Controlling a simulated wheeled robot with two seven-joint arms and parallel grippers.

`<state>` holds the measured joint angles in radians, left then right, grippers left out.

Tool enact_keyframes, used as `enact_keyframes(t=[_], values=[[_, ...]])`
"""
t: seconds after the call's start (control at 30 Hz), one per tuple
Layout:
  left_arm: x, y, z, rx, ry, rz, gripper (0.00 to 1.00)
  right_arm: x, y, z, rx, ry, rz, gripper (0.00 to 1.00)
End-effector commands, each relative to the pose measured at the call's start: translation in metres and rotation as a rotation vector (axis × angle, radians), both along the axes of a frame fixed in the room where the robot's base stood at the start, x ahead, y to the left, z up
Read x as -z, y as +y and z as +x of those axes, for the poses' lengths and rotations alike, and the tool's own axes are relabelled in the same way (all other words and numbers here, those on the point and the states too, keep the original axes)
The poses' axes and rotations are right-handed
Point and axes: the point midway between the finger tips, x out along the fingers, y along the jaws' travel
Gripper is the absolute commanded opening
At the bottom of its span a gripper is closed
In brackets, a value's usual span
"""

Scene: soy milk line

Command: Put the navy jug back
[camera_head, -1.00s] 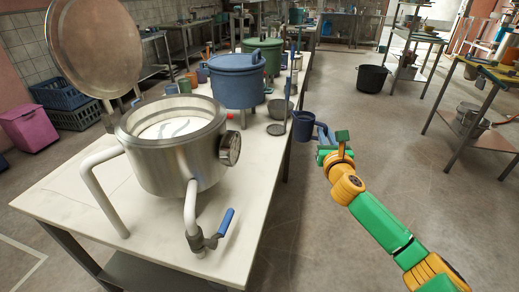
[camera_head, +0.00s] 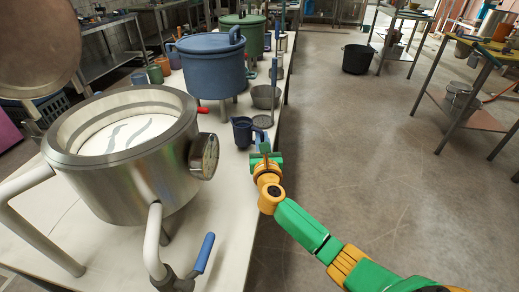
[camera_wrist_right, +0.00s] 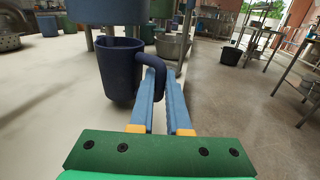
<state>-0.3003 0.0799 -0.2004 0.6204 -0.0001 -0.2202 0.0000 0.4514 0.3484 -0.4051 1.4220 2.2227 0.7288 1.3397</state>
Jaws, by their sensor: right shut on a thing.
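The navy jug (camera_head: 242,132) is at the right edge of the white table, between the steel pot and the blue pot. My right gripper (camera_head: 262,147) is shut on its handle from the right side. In the right wrist view the jug (camera_wrist_right: 119,70) is upright, left of the blue fingers of the gripper (camera_wrist_right: 160,85), with its handle between them. Whether its base touches the tabletop I cannot tell. My left gripper is not in view.
A large steel pot (camera_head: 125,180) with a gauge and blue-handled tap stands at the near left. A blue lidded pot (camera_head: 213,70), a grey bowl (camera_head: 265,97) and a ladle stand behind the jug on the table (camera_head: 225,205). The floor (camera_head: 370,160) to the right is open.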

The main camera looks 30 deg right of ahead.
Motion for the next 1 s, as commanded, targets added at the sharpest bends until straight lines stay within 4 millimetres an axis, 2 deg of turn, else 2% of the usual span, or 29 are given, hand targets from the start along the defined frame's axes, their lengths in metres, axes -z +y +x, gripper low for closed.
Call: enact_keyframes(t=[0.03,0.1,0.33,0.5,0.53,0.6,0.63,0.9,1.0], values=[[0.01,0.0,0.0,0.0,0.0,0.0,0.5,0.014,0.0,0.0,0.001,0.001,-0.001,0.0],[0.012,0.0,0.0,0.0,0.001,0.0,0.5,0.019,0.0,0.0,0.0,0.0,-0.001,0.0],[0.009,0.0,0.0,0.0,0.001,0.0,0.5,0.017,0.0,0.0,0.0,0.0,0.001,0.0],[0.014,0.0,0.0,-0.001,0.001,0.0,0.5,0.023,0.0,0.0,0.0,0.0,0.001,0.0],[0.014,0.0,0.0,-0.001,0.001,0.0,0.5,0.022,0.0,0.0,0.0,-0.001,0.001,0.2],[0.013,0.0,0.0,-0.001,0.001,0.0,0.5,0.021,0.0,0.0,0.0,-0.001,0.001,0.39],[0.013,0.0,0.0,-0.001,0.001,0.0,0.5,0.021,0.0,0.0,0.0,-0.001,0.001,0.44],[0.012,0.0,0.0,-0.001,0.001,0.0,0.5,0.021,0.0,0.0,0.0,-0.001,0.001,0.44],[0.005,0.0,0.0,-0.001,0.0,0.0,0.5,0.012,0.0,0.0,-0.001,-0.001,0.0,0.44]])
